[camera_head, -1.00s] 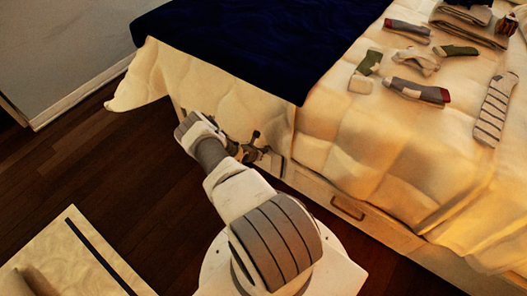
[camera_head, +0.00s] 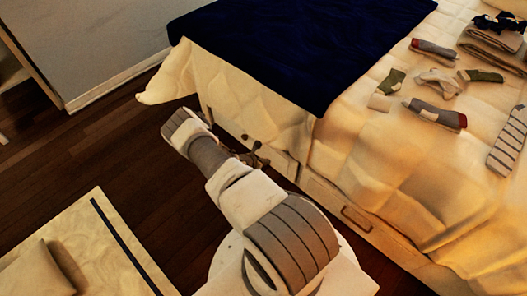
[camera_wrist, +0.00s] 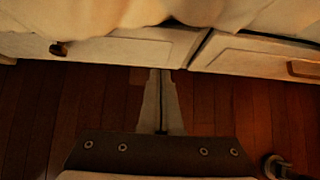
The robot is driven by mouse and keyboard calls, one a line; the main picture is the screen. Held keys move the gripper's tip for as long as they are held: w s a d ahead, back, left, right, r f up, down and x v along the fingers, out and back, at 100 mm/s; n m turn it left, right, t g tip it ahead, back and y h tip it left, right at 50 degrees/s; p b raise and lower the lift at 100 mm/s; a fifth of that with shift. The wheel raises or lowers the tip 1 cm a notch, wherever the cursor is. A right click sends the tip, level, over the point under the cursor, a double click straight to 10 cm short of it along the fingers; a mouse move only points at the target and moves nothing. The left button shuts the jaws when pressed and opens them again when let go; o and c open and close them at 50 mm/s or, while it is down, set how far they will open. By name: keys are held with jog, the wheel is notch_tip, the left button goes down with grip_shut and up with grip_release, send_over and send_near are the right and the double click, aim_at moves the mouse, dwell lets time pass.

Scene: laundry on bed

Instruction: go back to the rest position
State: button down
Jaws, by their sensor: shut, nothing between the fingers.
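My gripper (camera_wrist: 160,76) is shut and empty in the wrist view, its two pale fingers together over the dark wood floor (camera_wrist: 215,100). The fingertips point at the lower edge of the bed's drawer fronts (camera_wrist: 110,48), apart from any cloth as far as I can see. In the head view my gripper (camera_head: 258,158) is a small dark shape beside the bed's side, partly hidden behind my white and grey arm. The arm reaches out bent, low beside the bed (camera_head: 255,108).
A dark blue blanket (camera_head: 290,45) covers the bed's left part. Several socks, one a grey and red sock (camera_head: 437,113), and folded cloths (camera_head: 490,42) lie on the right. A pale mat (camera_head: 105,235) with a cushion (camera_head: 40,270) is at lower left. Floor between is clear.

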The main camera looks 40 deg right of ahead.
jog(key=shift+a+r, duration=0.1)
jog(key=shift+a, duration=0.05)
